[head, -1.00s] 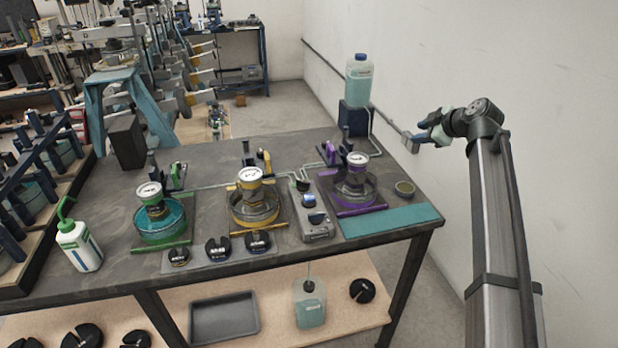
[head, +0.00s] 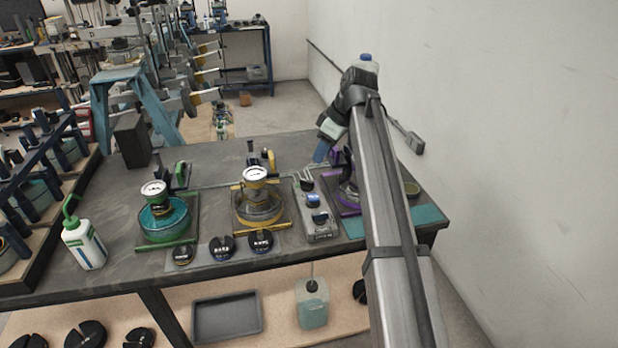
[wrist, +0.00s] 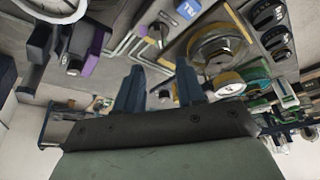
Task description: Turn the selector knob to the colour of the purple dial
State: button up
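The grey control box (head: 318,228) stands between the yellow and purple stations and carries a few dark and blue round parts (head: 313,201). I cannot tell which is the selector knob or where it points. In the wrist view part of the box, with a blue label (wrist: 188,9), shows at the top. The purple station's base (head: 345,209) is partly behind my arm, its dial hidden in the head view. A white-rimmed dial (wrist: 50,8) beside purple parts is cut off in the wrist view. My gripper (wrist: 159,90) is open and empty, with blue fingers apart, above the back of the bench.
The yellow dial (head: 256,174) and green dial (head: 154,190) stand left of the box. Black slotted weights (head: 222,247) lie in front. Bare bench (head: 110,270) lies at the front left.

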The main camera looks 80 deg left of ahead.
aim_at(307, 180)
jog(key=x, duration=1.1)
jog(key=shift+a+f, duration=0.1)
jog(key=shift+f, duration=0.05)
jog(key=shift+c, duration=0.2)
grip_shut()
